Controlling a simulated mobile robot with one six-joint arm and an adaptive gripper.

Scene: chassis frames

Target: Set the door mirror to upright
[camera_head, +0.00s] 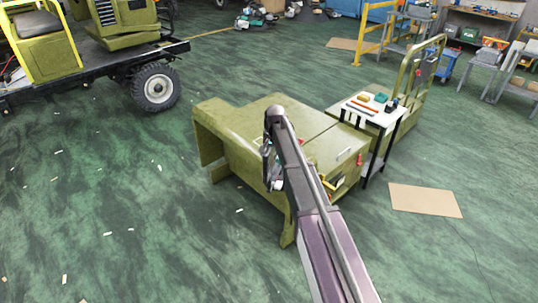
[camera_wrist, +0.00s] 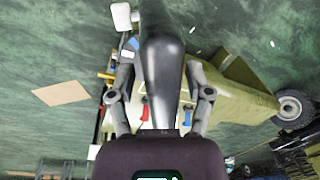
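A pale rounded plate on a short stalk, which looks like the door mirror (camera_wrist: 121,17), shows at the top left in the wrist view; its tilt is unclear. I cannot pick it out in the head view, where my arm covers part of the green chassis cab (camera_head: 232,130). My gripper (camera_wrist: 160,85) has its fingers spread wide on both sides of a large dark rounded shape, which I cannot identify for sure. I see neither finger closed on the mirror. In the head view my gripper hangs over the cab's near side, small and partly hidden.
A white-topped table (camera_head: 362,108) with small parts stands to the right of the cab. Red and yellow controls (camera_head: 328,184) stick out near my arm. A cardboard sheet (camera_head: 425,200) lies on the floor at right. The floor at left is mostly free.

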